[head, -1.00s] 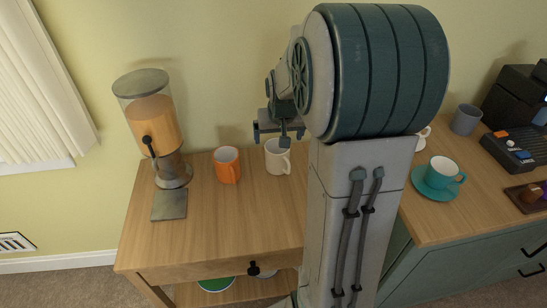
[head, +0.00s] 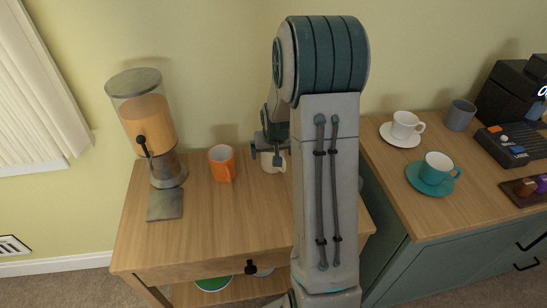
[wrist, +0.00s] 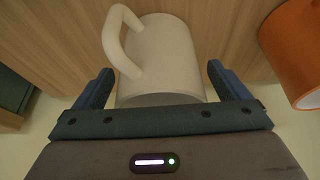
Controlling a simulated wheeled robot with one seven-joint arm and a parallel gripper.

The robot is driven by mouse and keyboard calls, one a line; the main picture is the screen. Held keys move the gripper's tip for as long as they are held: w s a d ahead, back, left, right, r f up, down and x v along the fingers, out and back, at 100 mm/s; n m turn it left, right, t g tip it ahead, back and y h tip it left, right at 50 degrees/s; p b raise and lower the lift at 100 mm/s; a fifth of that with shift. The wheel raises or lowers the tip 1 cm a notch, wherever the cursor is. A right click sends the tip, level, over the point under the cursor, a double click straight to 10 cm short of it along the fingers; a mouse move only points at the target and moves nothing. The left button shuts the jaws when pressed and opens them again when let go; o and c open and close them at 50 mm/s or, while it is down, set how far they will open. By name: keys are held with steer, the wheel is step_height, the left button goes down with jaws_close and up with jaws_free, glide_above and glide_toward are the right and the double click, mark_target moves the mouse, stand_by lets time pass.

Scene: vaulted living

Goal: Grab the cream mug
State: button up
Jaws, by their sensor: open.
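The cream mug (head: 271,163) stands on the wooden side table, partly hidden behind my arm in the head view. In the wrist view the cream mug (wrist: 160,52) fills the middle, its handle toward the upper left. My gripper (wrist: 158,85) is open, with one finger on each side of the mug's near end. I cannot tell whether either finger touches it. In the head view my gripper (head: 268,155) is at the mug, mostly in front of it.
An orange mug (head: 222,164) stands just left of the cream mug and also shows in the wrist view (wrist: 294,50). A drink dispenser (head: 147,125) stands further left. Right of my arm are a teal cup (head: 438,168), a white cup (head: 404,125) and a grey cup (head: 460,115).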

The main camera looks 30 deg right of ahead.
steer(key=shift+w+f, duration=0.25)
steer(key=shift+f, duration=0.3)
steer(key=c, duration=1.2)
steer(key=shift+r, duration=0.15)
